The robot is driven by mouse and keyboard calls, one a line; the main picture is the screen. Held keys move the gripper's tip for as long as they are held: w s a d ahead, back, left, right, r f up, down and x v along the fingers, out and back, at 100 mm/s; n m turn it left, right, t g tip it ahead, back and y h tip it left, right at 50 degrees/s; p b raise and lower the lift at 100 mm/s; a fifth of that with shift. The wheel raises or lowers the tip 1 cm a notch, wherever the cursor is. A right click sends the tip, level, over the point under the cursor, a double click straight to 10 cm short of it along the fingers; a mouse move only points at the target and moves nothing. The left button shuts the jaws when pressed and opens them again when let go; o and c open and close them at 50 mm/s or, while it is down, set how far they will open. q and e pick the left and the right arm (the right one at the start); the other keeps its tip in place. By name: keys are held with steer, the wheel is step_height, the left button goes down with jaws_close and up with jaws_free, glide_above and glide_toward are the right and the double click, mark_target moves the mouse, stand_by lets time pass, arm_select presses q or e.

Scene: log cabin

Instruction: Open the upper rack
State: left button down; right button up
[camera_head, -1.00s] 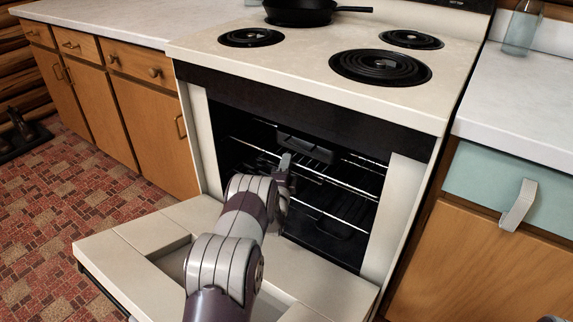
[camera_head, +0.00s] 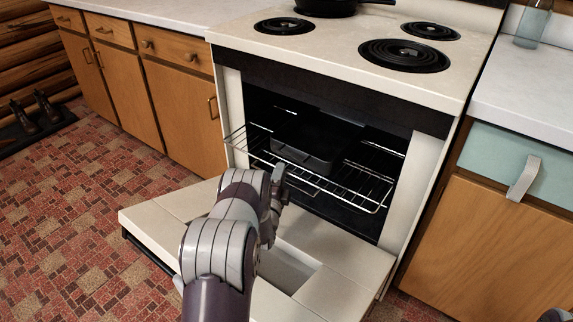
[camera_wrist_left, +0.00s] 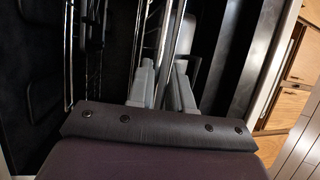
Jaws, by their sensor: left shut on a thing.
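The upper rack (camera_head: 352,199) is a shiny wire shelf in the open oven. Its front sticks out past the oven opening, over the lowered door. My left gripper (camera_head: 279,180) is at the rack's front edge, left of its middle. In the left wrist view the fingers (camera_wrist_left: 164,85) are shut on the rack's front wires (camera_wrist_left: 172,32). The exact contact is partly hidden by the fingers. A dark rectangular pan (camera_head: 312,146) sits on the rack, farther in.
The lowered oven door (camera_head: 165,205) lies open below the rack. The stovetop (camera_head: 345,42) with coil burners and a dark skillet (camera_head: 325,6) is above. Wooden cabinets (camera_head: 180,100) stand left, and another cabinet (camera_head: 500,220) right. Tiled floor is clear at left.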

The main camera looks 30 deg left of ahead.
arm_select(q)
steer(key=shift+s+a+r+p, duration=0.1)
steer(key=shift+s+p, duration=0.15)
steer(key=shift+s, duration=0.55)
steer(key=shift+s+a+r+p, duration=0.1)
steer(key=shift+s+r+p, duration=0.1)
steer(key=shift+s, duration=0.65)
steer(key=shift+s+a+r+p, duration=0.1)
steer(key=shift+s+p, duration=0.15)
steer(key=shift+s, duration=0.55)
steer(key=c, duration=1.3)
jaws_free()
steer(key=shift+o, duration=0.2)
steer(key=shift+s, duration=0.1)
steer(key=shift+d+f, duration=0.1)
steer(key=shift+f, duration=0.05)
steer(key=p+v, duration=0.1)
steer(key=v, duration=0.6)
steer(key=shift+s+p, duration=0.2)
steer(key=shift+p, duration=0.15)
steer(key=shift+d+f, duration=0.1)
